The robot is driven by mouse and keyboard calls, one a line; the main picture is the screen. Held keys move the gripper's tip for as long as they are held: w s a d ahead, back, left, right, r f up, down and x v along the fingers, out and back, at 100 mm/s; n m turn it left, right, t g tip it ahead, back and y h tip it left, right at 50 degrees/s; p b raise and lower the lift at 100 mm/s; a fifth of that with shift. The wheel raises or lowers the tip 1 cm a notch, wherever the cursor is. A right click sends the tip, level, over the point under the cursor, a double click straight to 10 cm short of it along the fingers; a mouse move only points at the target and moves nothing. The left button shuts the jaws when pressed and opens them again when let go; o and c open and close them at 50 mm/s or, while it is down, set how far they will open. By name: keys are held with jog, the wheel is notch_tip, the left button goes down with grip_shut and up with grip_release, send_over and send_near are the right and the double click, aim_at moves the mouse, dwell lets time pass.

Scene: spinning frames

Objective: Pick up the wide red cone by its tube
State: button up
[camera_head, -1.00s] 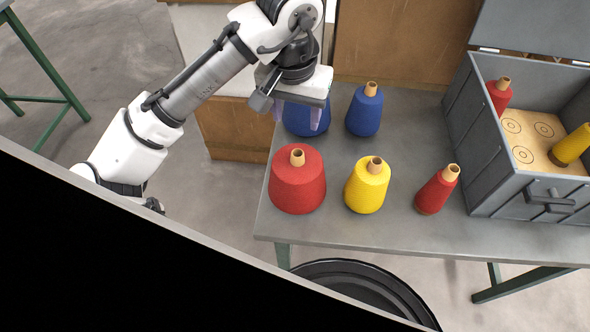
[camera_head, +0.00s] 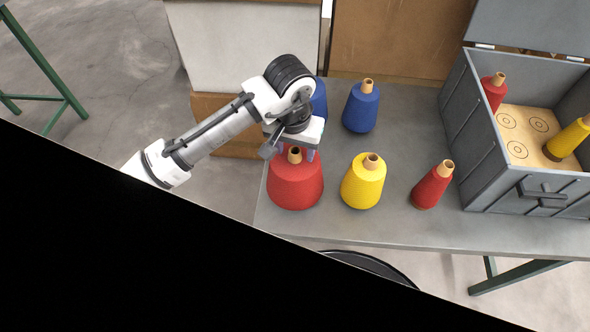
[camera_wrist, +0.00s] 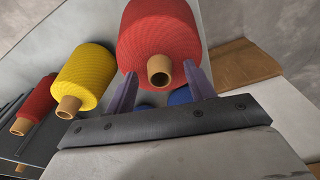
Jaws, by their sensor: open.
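The wide red cone (camera_head: 296,184) stands upright at the left end of the grey table, with its tan tube (camera_head: 295,154) pointing up. My gripper (camera_head: 296,150) is over it, at the tube's top in the head view. In the wrist view the red cone (camera_wrist: 158,38) fills the top middle, and its tube (camera_wrist: 159,71) shows between the two purple fingers of my gripper (camera_wrist: 160,88). The fingers are open, one on each side of the tube, with a gap to it. I cannot tell how far down the tube they reach.
A wide yellow cone (camera_head: 362,184) stands just right of the red one. A slim red cone (camera_head: 431,187) leans further right. Blue cones stand behind, one (camera_head: 361,108) clear and one (camera_head: 319,100) partly hidden by my arm. A grey crate (camera_head: 525,190) with pegboard holds cones.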

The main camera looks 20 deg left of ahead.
grip_shut()
dwell(0.3)
jog(key=shift+r, duration=0.1)
dwell(1.0)
